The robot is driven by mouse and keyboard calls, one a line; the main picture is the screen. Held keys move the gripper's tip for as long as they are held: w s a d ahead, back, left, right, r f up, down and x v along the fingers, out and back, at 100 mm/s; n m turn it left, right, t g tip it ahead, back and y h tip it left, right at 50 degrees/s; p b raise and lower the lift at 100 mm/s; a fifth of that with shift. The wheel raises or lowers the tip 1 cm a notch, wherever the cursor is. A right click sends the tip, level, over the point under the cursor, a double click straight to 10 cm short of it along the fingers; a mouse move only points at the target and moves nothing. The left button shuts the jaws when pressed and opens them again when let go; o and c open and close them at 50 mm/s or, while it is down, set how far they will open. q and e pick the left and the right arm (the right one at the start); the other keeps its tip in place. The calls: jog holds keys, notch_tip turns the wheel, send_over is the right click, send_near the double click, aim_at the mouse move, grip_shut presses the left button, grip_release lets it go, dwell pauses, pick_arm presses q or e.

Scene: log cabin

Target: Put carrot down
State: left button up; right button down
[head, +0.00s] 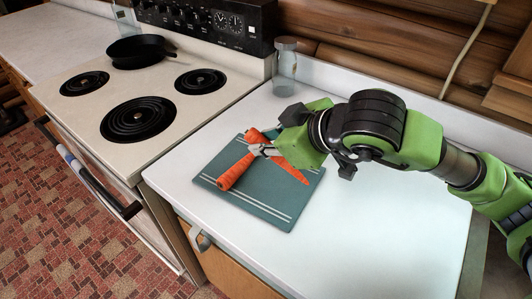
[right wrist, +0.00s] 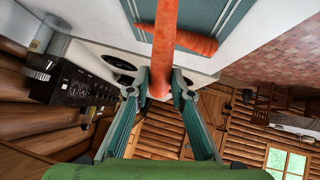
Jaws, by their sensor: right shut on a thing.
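My right gripper (head: 259,150) is shut on a carrot (head: 234,173) over the dark green cutting board (head: 262,203). In the right wrist view, this orange carrot (right wrist: 164,45) runs from between the two fingers out over the board (right wrist: 200,14). A second carrot (head: 294,173) lies on the board, partly hidden under my gripper in the head view. The held carrot crosses in front of the second carrot (right wrist: 198,43) in the right wrist view. I cannot tell whether the held carrot touches the board or the other carrot. My left gripper is not in view.
The board lies on a white counter (head: 380,225) with free room to its right. A glass jar (head: 285,68) stands at the back. To the left is a stove (head: 170,75) with a black pan (head: 138,50) on it.

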jog(key=shift+w+f, duration=0.2)
jog(key=shift+f, duration=0.1)
jog(key=shift+w+f, duration=0.15)
jog(key=shift+f, duration=0.75)
jog(key=shift+w+f, duration=0.15)
jog(key=shift+f, duration=0.75)
jog(key=shift+f, duration=0.15)
jog(key=c, duration=1.8)
grip_release()
